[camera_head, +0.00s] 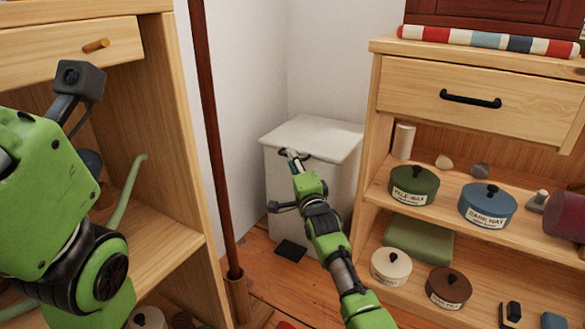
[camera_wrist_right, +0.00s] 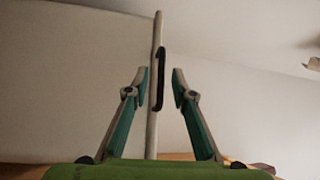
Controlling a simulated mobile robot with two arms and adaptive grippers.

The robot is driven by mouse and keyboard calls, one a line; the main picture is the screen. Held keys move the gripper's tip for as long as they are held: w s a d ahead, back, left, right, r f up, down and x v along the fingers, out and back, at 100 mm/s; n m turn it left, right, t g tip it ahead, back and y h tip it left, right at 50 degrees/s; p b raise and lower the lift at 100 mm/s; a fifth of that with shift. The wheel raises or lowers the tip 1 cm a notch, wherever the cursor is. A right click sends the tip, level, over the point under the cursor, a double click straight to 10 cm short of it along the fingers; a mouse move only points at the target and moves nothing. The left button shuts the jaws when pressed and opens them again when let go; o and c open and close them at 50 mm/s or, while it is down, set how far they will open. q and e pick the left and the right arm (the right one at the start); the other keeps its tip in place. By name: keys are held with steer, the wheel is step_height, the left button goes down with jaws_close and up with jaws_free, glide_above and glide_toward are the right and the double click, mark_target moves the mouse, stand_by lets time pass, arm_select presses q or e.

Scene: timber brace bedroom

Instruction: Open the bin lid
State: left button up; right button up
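The white bin (camera_head: 283,190) stands on the floor in the corner, with its lid (camera_head: 318,136) down. A dark handle sits at the lid's front edge, partly hidden by my right gripper (camera_head: 292,156) in the head view. In the right wrist view the pale lid edge (camera_wrist_right: 155,120) runs upright in the picture and carries the dark handle (camera_wrist_right: 160,78). My right gripper (camera_wrist_right: 159,84) is open, with a finger on either side of the handle and a visible gap to each. My left arm shows at the left, but its fingers are out of view.
A wooden shelf unit with a drawer (camera_head: 440,95), pots and tins stands close right of the bin. Another wooden cabinet (camera_head: 165,130) is at the left. A dark red pole (camera_head: 212,140) stands left of the bin. A black pedal-like piece (camera_head: 291,250) lies at the bin's foot.

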steer(key=shift+w+a+r, duration=0.15)
steer(key=shift+w, duration=0.25)
jaws_close()
